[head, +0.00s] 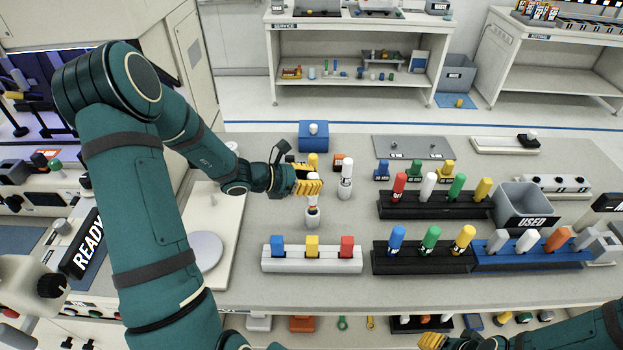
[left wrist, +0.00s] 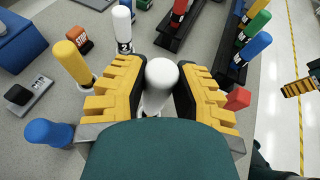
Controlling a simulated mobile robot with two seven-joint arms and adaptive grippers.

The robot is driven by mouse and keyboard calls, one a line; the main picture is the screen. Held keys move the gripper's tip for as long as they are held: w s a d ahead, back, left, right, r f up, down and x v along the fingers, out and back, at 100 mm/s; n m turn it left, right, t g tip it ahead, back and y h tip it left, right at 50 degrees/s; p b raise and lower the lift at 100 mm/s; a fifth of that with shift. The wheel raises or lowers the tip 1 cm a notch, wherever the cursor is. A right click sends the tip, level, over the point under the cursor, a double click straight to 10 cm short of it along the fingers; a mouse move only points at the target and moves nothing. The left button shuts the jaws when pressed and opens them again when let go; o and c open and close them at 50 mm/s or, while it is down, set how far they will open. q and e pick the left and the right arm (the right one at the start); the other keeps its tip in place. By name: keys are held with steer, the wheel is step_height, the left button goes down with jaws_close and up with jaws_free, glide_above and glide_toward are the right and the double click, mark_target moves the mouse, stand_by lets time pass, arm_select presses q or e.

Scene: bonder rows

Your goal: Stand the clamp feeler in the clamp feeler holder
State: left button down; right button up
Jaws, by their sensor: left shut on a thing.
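My left gripper (head: 308,187) is shut on a white-capped, upright handle, which I take for the clamp feeler; its round white top (left wrist: 162,73) shows between the yellow fingers in the left wrist view. Below the fingers in the head view is a white cylindrical piece (head: 312,216) with a dark mark. I cannot tell whether it is the held piece's lower part or a separate holder, nor whether the held piece is seated. No label reading clamp feeler is legible. My right gripper (head: 432,341) is at the bottom edge, partly cut off, away from these things.
Another white-capped handle (head: 346,178) stands close right of the left gripper. A white rack (head: 312,265) with blue, yellow and red pieces is in front. Black racks (head: 425,262), a blue rack (head: 535,262) and a grey USED bin (head: 525,203) are right. A blue block (head: 313,139) stands behind.

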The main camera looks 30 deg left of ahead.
arm_select(q)
steer(key=shift+f+b, duration=1.85)
steer(key=shift+f, duration=0.35)
steer(key=c, duration=0.7)
jaws_free()
steer(key=shift+c, duration=0.2)
steer(key=v, duration=1.2)
